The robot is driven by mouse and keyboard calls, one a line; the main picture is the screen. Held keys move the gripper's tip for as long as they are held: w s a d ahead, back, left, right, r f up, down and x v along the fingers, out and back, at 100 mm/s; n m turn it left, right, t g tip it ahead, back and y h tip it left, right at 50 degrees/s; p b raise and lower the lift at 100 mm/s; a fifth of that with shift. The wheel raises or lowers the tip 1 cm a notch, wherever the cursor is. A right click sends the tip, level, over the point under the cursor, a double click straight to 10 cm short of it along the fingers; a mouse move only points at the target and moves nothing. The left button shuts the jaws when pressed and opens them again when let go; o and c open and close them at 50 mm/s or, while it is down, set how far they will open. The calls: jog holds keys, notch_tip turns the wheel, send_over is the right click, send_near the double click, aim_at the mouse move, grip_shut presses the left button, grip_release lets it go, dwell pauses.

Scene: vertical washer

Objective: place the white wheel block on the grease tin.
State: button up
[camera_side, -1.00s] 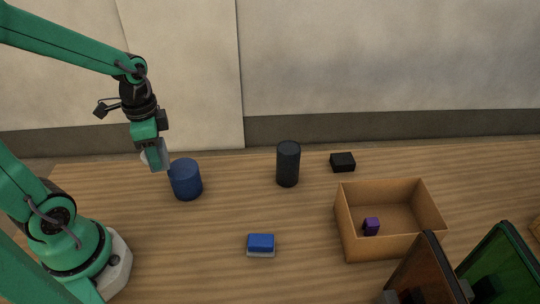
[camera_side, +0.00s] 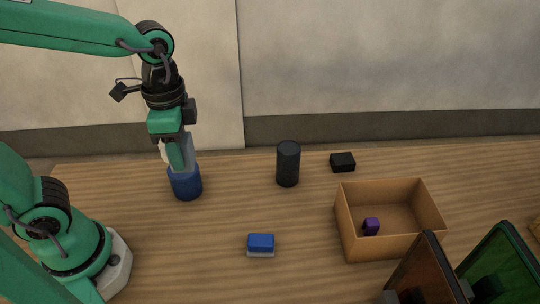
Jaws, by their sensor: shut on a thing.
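The grease tin looks to be the blue cylinder (camera_side: 186,185) standing upright at the left of the table. My gripper (camera_side: 182,164) points down over it and is shut on the white wheel block (camera_side: 189,152), a pale piece showing around the fingers. The block and fingertips overlap the top of the tin in the picture. The fingers hide part of the block and the tin's upper rim. I cannot tell whether the block touches the tin's top.
A dark cylinder (camera_side: 288,164) stands right of the tin, with a small black box (camera_side: 343,162) behind. A blue and white sponge-like block (camera_side: 261,245) lies in front. An open cardboard box (camera_side: 352,229) holds a purple cube (camera_side: 371,226). Brown (camera_side: 428,272) and green (camera_side: 502,265) panels stand front right.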

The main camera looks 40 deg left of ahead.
jog(key=shift+s+d+r, duration=0.3)
jog(key=shift+d+r, duration=0.25)
jog(key=shift+d, duration=0.15)
jog(key=shift+w+a+f, duration=0.1)
send_near(186, 179)
jog(key=w+a, duration=0.2)
jog(key=a, duration=0.1)
jog(key=shift+f, duration=0.4)
jog(key=shift+f, duration=0.1)
jog(key=shift+f, duration=1.9)
jog(key=shift+f, duration=0.15)
